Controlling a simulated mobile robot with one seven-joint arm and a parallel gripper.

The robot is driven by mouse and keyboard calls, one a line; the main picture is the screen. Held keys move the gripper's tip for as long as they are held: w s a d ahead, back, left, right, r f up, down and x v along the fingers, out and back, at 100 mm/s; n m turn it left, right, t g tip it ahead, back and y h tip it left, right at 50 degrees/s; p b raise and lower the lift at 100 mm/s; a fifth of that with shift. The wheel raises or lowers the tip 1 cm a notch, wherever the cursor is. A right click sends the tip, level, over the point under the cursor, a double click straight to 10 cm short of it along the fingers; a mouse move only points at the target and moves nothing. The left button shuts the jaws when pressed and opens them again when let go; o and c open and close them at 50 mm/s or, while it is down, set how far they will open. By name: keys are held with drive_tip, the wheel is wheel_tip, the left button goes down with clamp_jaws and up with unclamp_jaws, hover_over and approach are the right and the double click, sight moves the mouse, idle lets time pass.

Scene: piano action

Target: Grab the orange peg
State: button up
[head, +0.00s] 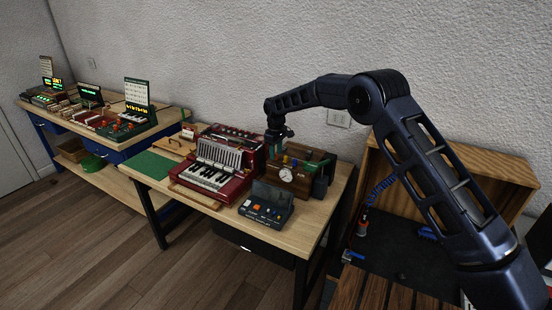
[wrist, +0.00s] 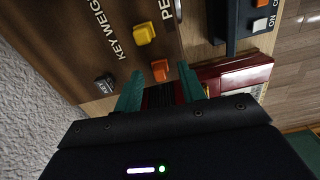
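The orange peg (wrist: 159,70) stands out from a brown wooden box (wrist: 60,40) in the wrist view. My gripper (wrist: 160,72) has two teal fingers, spread apart. The orange peg appears in the gap between the fingertips, touching neither that I can see. I cannot tell how far the fingertips are from it in depth. In the head view my gripper (head: 279,140) is above the back left of the wooden box (head: 303,176); the orange peg is too small there to make out surely.
A yellow peg (wrist: 144,33) and a dark grey peg (wrist: 105,83) stand on the same box, near the orange one. A red accordion-like instrument (head: 212,172) is left of the box. A dark control box (head: 266,204) is in front. A wall is close behind.

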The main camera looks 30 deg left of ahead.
clamp_jaws()
drive_tip(key=shift+r, duration=0.15)
